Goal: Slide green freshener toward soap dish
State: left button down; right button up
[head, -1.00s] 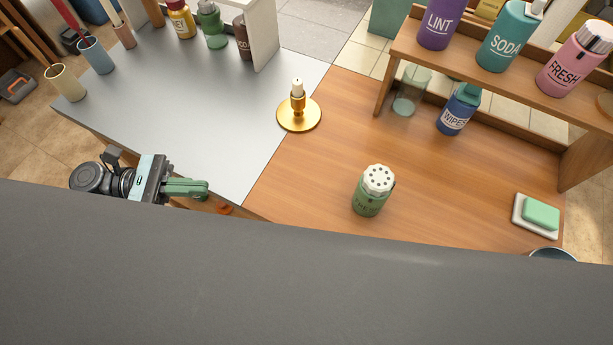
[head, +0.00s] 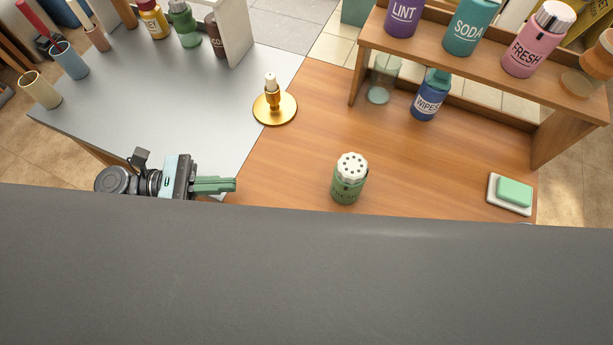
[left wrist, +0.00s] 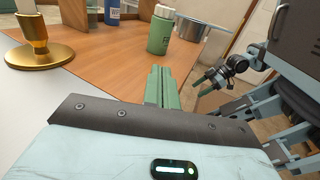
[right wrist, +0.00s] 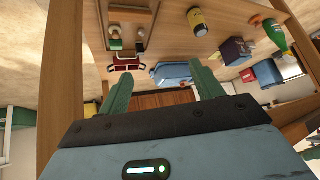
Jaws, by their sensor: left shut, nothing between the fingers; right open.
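The green freshener (head: 347,184), a small jar with a white perforated cap, stands upright on the wooden table. It also shows in the left wrist view (left wrist: 160,36), ahead of the fingertips and apart from them. The soap dish (head: 497,203), white with a green soap bar (head: 515,191) on it, lies to the right on the same table. My left gripper (head: 234,185) is shut and empty, left of the freshener at about its height in the picture, with a clear gap between. My right gripper (right wrist: 165,92) is open in the right wrist view, with nothing between its fingers.
A gold candle holder (head: 287,112) stands behind and left of the freshener. A wooden shelf (head: 440,55) with several bottles rises at the back right; a blue wipes bottle (head: 427,100) stands beneath. The wood between freshener and soap dish is clear.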

pick_arm(q)
jog(key=p, duration=0.2)
send_near(348, 182)
jog(key=w+d+f, duration=0.2)
jog(key=f, duration=0.1)
jog(key=w+d+f, duration=0.1)
jog(key=shift+d+f, duration=0.35)
jog(key=shift+d, duration=0.4)
pick_arm(e)
jog(key=shift+w+d+r, duration=0.1)
jog(key=shift+w+r, duration=0.15)
jog(key=shift+r, duration=0.3)
jog(key=shift+w+d+r, duration=0.1)
jog(key=shift+w+r, duration=0.15)
jog(key=shift+r, duration=0.3)
pick_arm(q)
jog(key=d, duration=0.7)
jog(key=w+d, duration=0.1)
jog(key=d, duration=0.2)
jog(key=shift+w+d+p, duration=0.1)
jog(key=shift+d+p, duration=0.1)
jog(key=shift+p, duration=0.15)
pick_arm(e)
jog(key=shift+w+r+t, duration=0.3)
jog(key=shift+w+r, duration=0.15)
jog(key=shift+r, duration=0.1)
jog(key=shift+s, duration=0.15)
pick_arm(q)
jog(key=shift+a, duration=0.1)
